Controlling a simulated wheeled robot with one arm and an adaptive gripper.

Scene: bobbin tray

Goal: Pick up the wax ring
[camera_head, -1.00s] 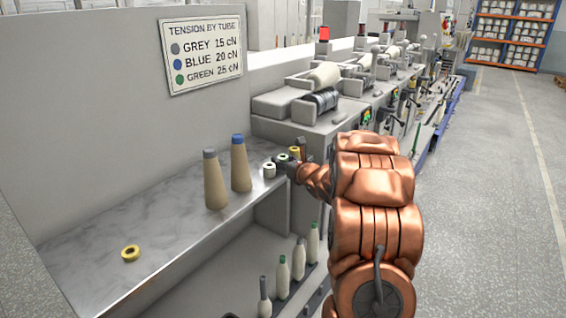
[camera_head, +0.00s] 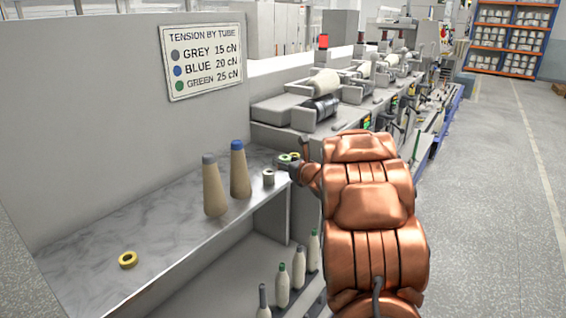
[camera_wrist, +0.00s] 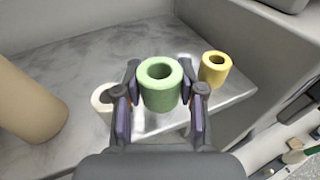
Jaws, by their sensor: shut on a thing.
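My gripper (camera_wrist: 160,95) is shut on a short, thick green ring (camera_wrist: 159,86) with a round hole through it. The ring stands upright between the fingers, and it also shows small in the head view (camera_head: 284,159). A yellow ring (camera_wrist: 215,69) stands beside it at the right, apart from the fingers. A white ring (camera_wrist: 104,101) is partly hidden behind the left finger. Another yellow ring (camera_head: 128,259) lies flat at the left end of the shelf. I cannot tell from looks which ring is wax. Whether the green ring touches the shelf is unclear.
Two tall tan cones, grey-tipped (camera_head: 214,188) and blue-tipped (camera_head: 240,172), stand on the marbled shelf (camera_head: 80,272) left of my gripper. Several tipped bobbins (camera_head: 298,268) stand below. A wall sign (camera_head: 202,58) is behind, and machines (camera_head: 320,115) extend beyond. The shelf's left part is mostly clear.

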